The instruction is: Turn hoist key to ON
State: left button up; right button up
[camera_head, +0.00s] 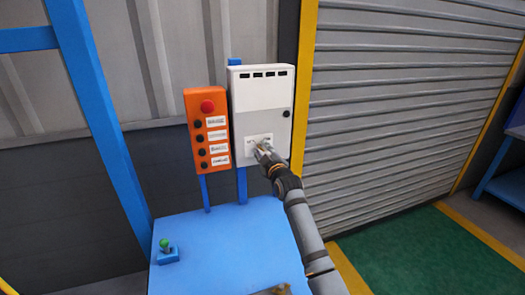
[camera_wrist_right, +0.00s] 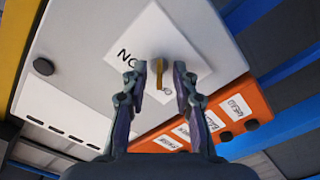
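The hoist key (camera_wrist_right: 159,76) is a thin brass-coloured piece on a white label plate (camera_wrist_right: 165,35). The plate is on the front of a light grey control box (camera_head: 262,112). In the right wrist view, letters that look like "NO" stand left of the key, and another mark is partly hidden below it. My right gripper (camera_head: 262,150) is at the plate in the head view. In the right wrist view its two fingers (camera_wrist_right: 160,88) stand apart on either side of the key, with gaps visible.
An orange button panel (camera_head: 207,130) with a red button stands just left of the box. A grey roller shutter (camera_head: 400,110) fills the right.

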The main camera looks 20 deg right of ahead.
pick_arm(q)
jog(key=shift+s, duration=0.3)
pick_arm(e)
grip_shut()
pick_arm(q)
jog(key=shift+r, duration=0.1)
pick_arm(e)
jog(key=m+p, duration=0.1)
jog(key=m, duration=0.2)
jog(key=shift+r+m, duration=0.15)
jog(key=shift+m, duration=0.25)
jog(key=m+p, duration=0.2)
jog(key=m, duration=0.1)
jog(key=shift+m, duration=0.4)
jog(key=m+p, duration=0.2)
jog(key=m, duration=0.3)
jog(key=shift+p, duration=0.4)
pick_arm(q)
notch_tip(320, 180, up, 8)
jog(key=p, duration=0.2)
jog(key=shift+r+p, duration=0.15)
jog(key=shift+p, duration=0.2)
pick_arm(e)
jog(key=m, duration=0.5)
pick_arm(q)
jog(key=shift+r, duration=0.1)
pick_arm(e)
grip_release()
